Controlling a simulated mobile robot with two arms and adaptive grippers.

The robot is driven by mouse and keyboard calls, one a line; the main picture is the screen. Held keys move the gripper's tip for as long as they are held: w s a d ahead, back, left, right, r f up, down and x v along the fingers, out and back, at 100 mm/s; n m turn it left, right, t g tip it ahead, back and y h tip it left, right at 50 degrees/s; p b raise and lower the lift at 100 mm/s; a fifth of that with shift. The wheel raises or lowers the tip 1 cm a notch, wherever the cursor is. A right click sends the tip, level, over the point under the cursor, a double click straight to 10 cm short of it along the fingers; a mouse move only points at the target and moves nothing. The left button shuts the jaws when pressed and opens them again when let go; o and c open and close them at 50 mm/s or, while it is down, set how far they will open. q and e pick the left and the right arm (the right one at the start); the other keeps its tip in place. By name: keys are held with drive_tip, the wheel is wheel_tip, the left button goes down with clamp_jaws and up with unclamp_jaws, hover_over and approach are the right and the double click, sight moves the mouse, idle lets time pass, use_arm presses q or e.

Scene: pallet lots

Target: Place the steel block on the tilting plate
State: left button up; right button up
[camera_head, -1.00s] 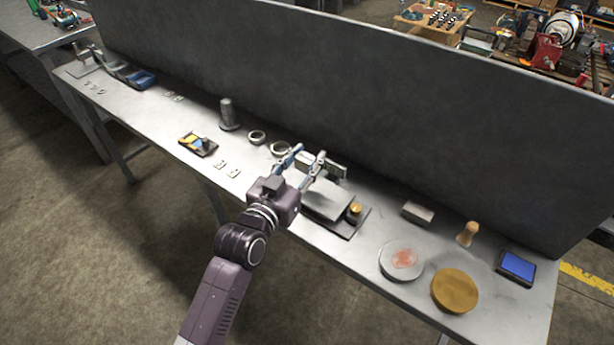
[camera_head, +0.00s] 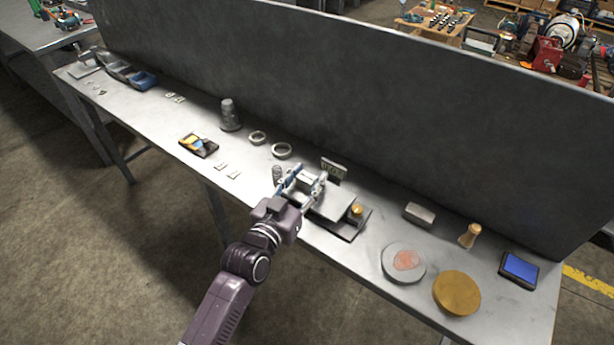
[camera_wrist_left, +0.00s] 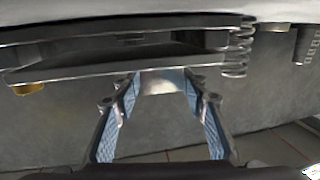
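The tilting plate (camera_head: 333,206) is a flat grey plate on a dark base, with a brass knob (camera_head: 356,210) at its right end and a coil spring (camera_head: 277,174) at its left. The wrist view shows the plate's edge (camera_wrist_left: 120,75), with the spring at right and the knob at left. My left gripper (camera_head: 303,182) is over the plate's left part. Its blue-padded fingers (camera_wrist_left: 162,88) close on both sides of the steel block (camera_wrist_left: 162,81). I cannot tell whether the block touches the plate. My right gripper is not in view.
A dark panel (camera_head: 400,120) stands along the bench's back. A small marked card (camera_head: 333,169) is behind the plate. To the right are a grey block (camera_head: 419,213), a wooden peg (camera_head: 469,236), two round discs and a blue pad (camera_head: 518,267).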

use_arm(q)
drive_tip(key=shift+o, duration=1.1)
drive_tip(key=shift+r, duration=0.25)
drive_tip(key=v, duration=1.2)
